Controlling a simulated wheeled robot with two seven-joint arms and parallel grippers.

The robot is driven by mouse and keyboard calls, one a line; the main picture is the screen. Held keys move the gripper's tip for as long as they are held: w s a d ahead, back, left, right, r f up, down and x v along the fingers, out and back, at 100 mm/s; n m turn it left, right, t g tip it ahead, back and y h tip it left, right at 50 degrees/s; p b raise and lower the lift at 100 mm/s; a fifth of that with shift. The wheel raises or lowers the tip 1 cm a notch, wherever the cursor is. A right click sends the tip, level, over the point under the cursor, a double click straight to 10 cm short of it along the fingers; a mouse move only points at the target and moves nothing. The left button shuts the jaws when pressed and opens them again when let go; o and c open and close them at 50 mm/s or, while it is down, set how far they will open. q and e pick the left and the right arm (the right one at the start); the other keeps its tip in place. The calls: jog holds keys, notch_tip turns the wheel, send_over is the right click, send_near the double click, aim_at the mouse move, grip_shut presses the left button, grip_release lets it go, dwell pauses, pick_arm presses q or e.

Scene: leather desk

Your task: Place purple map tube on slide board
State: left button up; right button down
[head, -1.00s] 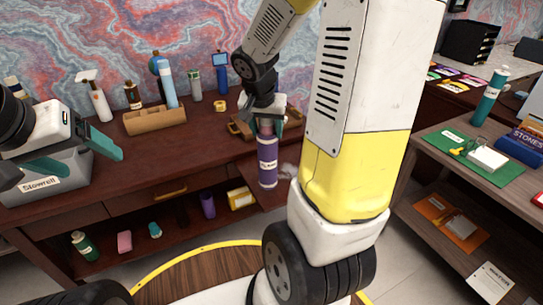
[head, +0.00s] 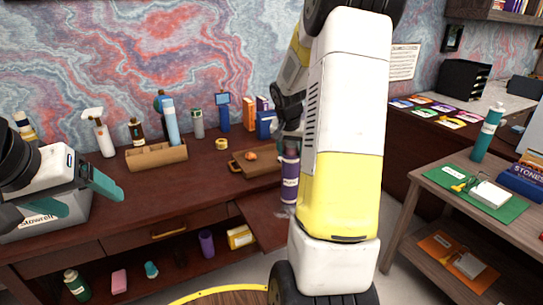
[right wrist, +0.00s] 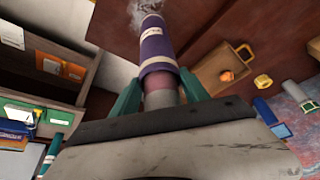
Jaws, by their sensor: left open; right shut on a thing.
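The purple map tube (head: 289,178) has white bands and a label. It stands roughly upright in my right gripper (head: 290,135), which is shut on its upper end. In the right wrist view the tube (right wrist: 157,48) sits between the teal fingers (right wrist: 158,88). The slide board (head: 262,222) is the dark red-brown panel pulled out from the desk front. The tube's lower end shows over its right part; I cannot tell if they touch. My arm hides the board's right side. My left gripper (head: 92,202) is open and empty at the left, in front of a grey box.
A wooden tray (head: 262,166) with an orange item lies behind the slide board. The desk (head: 170,200) holds bottles and a wooden holder (head: 157,154). Another purple cylinder (head: 206,243) is on the lower shelf. A side table (head: 450,215) stands at the right.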

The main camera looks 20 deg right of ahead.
aim_at(290, 161)
jog(key=shift+f, duration=1.9)
jog(key=c, duration=0.6)
grip_release()
jog(key=shift+o, duration=0.2)
jog(key=v, duration=1.2)
jog(key=s+a+r+n+t+y, duration=0.1)
jog(key=s+a+r+n, duration=0.3)
jog(key=s+a, duration=0.5)
jog(key=s+a+r+n+t+y, duration=0.1)
jog(key=s+a+r+n+y, duration=0.2)
jog(key=s+a, duration=0.7)
jog(key=s+y, duration=0.1)
jog(key=s, duration=0.2)
jog(key=shift+r+n, duration=0.35)
jog(key=shift+n, duration=0.05)
jog(key=shift+a, duration=0.1)
